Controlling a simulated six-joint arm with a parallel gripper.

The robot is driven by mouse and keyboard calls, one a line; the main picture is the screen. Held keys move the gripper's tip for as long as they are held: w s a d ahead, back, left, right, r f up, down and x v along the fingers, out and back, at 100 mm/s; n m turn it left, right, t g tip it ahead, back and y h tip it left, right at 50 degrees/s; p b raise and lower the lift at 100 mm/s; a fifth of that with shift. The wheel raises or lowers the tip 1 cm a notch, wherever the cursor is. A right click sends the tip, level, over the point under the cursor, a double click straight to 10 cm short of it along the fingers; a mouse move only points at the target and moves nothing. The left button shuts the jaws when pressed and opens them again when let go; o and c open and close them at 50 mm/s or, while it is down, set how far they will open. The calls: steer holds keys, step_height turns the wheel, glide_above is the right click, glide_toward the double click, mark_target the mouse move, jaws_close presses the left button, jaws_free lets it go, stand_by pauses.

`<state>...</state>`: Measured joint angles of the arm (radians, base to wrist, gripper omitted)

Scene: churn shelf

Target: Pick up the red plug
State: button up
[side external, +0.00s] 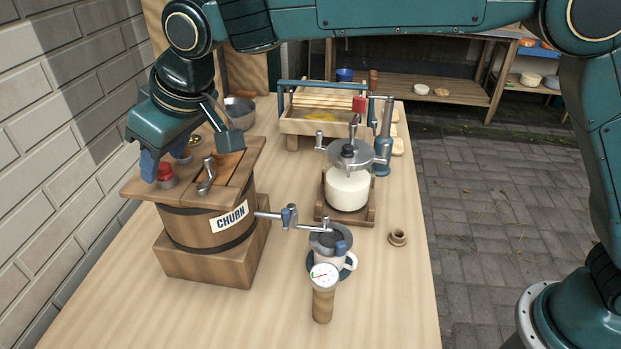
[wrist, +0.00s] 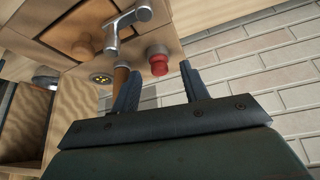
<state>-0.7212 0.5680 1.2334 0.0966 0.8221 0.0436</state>
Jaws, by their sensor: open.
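The red plug (side external: 165,171) sits upright in a grey metal collar on the wooden lid of the churn (side external: 205,226), near the lid's left side. In the wrist view the red plug (wrist: 158,66) lies just beyond the fingertips, between them in the picture. My gripper (side external: 168,160) hangs over the left part of the lid with its blue fingers apart. In the wrist view my gripper (wrist: 158,82) is open and empty. One finger partly covers the lid around the plug in the side view.
A metal latch handle (side external: 207,175) stands on the lid close to the plug. A metal bowl (side external: 240,112) is behind the churn. A crank (side external: 288,216) sticks out at right. A jar with a crank (side external: 347,187) and a mug (side external: 329,246) stand farther right. A brick wall (side external: 60,110) is at left.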

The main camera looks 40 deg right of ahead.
steer(key=shift+w+a+f, duration=0.15)
steer(key=shift+w+f, duration=0.05)
steer(key=shift+f, duration=0.2)
steer(key=shift+c, duration=0.5)
jaws_close()
